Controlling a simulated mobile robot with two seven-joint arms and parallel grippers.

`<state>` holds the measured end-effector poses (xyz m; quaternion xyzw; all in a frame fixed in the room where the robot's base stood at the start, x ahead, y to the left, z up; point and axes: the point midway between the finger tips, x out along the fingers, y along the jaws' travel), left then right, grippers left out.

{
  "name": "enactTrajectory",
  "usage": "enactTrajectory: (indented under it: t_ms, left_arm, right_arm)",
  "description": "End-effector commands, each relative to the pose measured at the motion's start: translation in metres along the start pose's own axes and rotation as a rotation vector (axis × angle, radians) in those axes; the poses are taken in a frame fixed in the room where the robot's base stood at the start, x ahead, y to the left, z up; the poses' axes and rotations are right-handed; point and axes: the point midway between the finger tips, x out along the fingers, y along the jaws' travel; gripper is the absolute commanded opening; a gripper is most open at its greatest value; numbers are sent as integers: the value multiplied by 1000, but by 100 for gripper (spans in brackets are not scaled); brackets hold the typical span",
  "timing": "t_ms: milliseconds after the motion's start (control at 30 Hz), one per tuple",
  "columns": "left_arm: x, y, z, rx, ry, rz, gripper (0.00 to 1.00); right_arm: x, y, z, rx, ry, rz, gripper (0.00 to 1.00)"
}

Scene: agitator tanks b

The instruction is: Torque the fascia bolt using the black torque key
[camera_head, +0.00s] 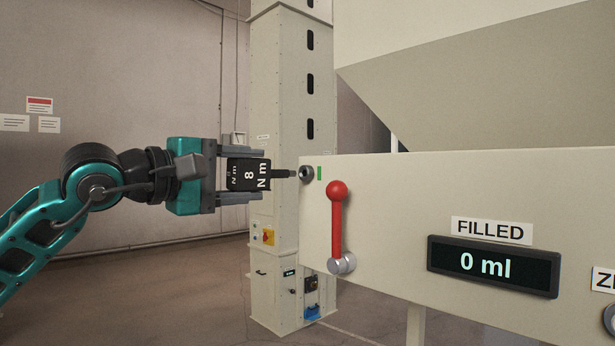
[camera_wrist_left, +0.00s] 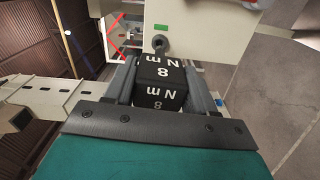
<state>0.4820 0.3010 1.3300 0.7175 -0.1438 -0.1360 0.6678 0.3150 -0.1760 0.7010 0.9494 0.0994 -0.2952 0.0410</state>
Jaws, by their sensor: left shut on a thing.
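My left gripper (camera_head: 243,180) is shut on the black torque key (camera_head: 240,173), a block marked "8 N m" with a thin shaft at its front. The shaft points right at the fascia bolt (camera_head: 306,174), a round metal fitting at the upper left of the cream fascia. The shaft tip is at or very close to the bolt; I cannot tell if it is seated. In the left wrist view the key (camera_wrist_left: 158,82) sits between the fingers, with the bolt (camera_wrist_left: 159,41) straight ahead of it. My right gripper is not in view.
A red-handled lever (camera_head: 337,220) stands close by on the fascia. A display (camera_head: 492,265) reads "0 ml" under a "FILLED" label (camera_head: 491,231). A tall cream column (camera_head: 277,120) stands behind. The space left of the fascia is open.

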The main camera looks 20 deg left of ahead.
Motion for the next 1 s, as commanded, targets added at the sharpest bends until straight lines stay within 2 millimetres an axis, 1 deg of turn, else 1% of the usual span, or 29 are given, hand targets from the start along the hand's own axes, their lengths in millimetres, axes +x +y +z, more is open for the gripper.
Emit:
enactTrajectory:
  t_ms: [233, 333, 700, 800, 1000]
  left_arm:
    - [-1, 1, 0, 1, 0, 3, 0]
    - [-3, 0, 0, 1, 1, 3, 0]
    - [-36, -2, 0, 2, 2, 3, 0]
    - [-40, 0, 0, 2, 1, 3, 0]
    - [-41, 1, 0, 1, 0, 3, 0]
  right_arm:
    - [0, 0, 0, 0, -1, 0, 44]
    - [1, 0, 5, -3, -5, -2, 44]
    - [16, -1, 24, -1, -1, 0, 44]
    - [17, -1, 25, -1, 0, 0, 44]
    - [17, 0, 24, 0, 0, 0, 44]
